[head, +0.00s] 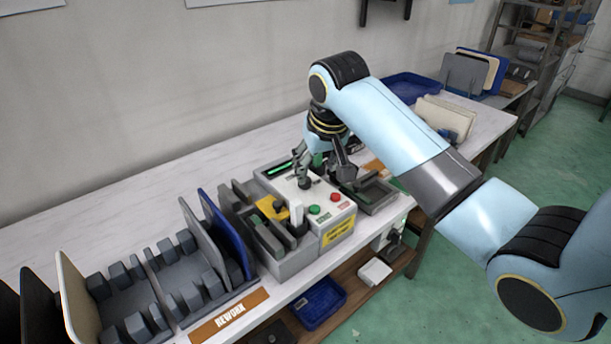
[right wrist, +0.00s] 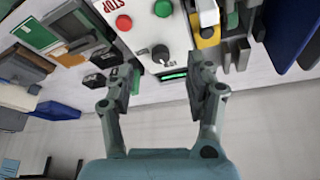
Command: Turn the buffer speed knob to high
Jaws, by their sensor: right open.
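The buffer speed knob (right wrist: 160,53) is a dark round knob with a pale mark, on the white panel of the control box (right wrist: 146,25) in the right wrist view. In the head view the dark knob (head: 304,182) shows just below a finger of my right gripper. My right gripper (head: 322,172) is open above the back part of the box. In the right wrist view its two fingers (right wrist: 164,82) stand apart, with the knob a little beyond their tips and between their lines. Nothing is between the fingers. My left gripper is not in view.
The box has a green button (head: 314,210), a red button (head: 335,197) and a green-lit strip (right wrist: 173,76). A grey tool holder (head: 290,262) stands close left of it. A slotted rack (head: 165,290) with upright panels is farther left. A grey tray (head: 378,199) is right.

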